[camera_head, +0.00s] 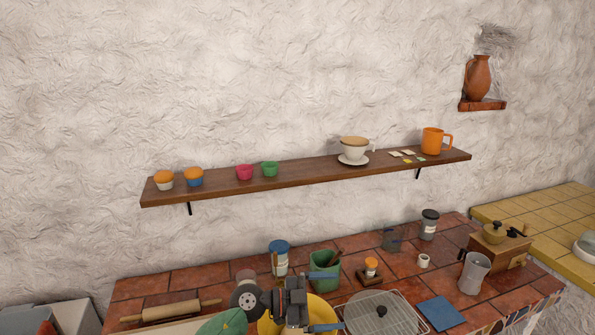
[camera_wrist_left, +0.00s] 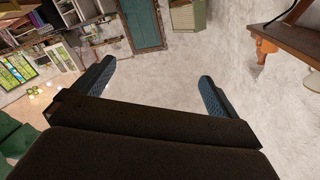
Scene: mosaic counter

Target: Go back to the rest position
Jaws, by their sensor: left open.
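My left gripper (camera_head: 330,301) is over the front of the tiled counter, low in the middle of the head view. Its two blue-padded fingers are spread apart, with nothing between them. In the left wrist view the open fingers (camera_wrist_left: 155,82) frame only the distant room and a pale wall. In the head view the gripper hides part of a yellow bowl (camera_head: 268,326) below it. My right gripper is in neither view.
Above, a wooden shelf (camera_head: 315,171) bears cups and bowls. Open space lies between them.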

